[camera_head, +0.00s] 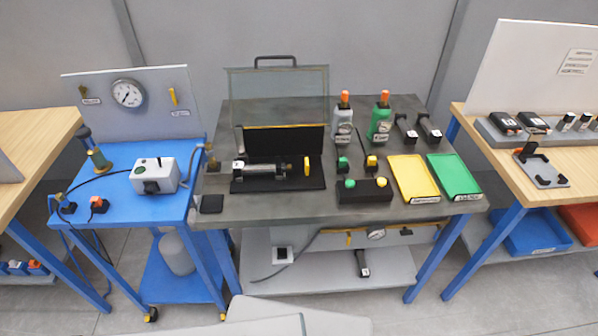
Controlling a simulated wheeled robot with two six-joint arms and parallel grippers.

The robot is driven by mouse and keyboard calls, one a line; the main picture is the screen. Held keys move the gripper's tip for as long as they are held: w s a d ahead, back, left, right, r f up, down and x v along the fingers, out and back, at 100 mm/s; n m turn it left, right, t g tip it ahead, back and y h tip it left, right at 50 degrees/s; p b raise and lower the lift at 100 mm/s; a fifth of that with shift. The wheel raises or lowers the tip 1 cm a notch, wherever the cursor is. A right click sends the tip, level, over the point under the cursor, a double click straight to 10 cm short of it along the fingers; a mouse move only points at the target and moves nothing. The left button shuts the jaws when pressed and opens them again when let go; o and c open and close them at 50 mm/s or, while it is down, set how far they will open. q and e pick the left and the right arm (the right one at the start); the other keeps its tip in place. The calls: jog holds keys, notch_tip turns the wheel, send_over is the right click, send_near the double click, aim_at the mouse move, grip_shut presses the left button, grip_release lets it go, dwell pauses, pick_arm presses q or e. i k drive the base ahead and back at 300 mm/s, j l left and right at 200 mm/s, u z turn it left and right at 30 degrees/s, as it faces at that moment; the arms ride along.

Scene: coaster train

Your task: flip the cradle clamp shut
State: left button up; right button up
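A silver and black cylinder (262,170) lies lengthwise on a black base (250,187) on the middle table. A yellow upright piece (307,166) stands at its right end. A black panel (284,144) stands upright behind it. On the right bench, a grey plate (548,181) carries a black bracket-like fixture (536,162) with a small red tip (529,150). I cannot tell for sure which of these is the cradle clamp, or the clamp's position. Neither of my grippers is in view.
A clear framed guard (278,92) stands raised behind the cylinder. Green and grey bottles, a yellow tray (414,179) and a green tray (454,176) occupy the table's right. A blue cart (123,204) with a gauge board stands left. Floor gaps separate the tables.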

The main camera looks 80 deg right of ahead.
aim_at(238, 128)
jog(key=z, duration=2.45)
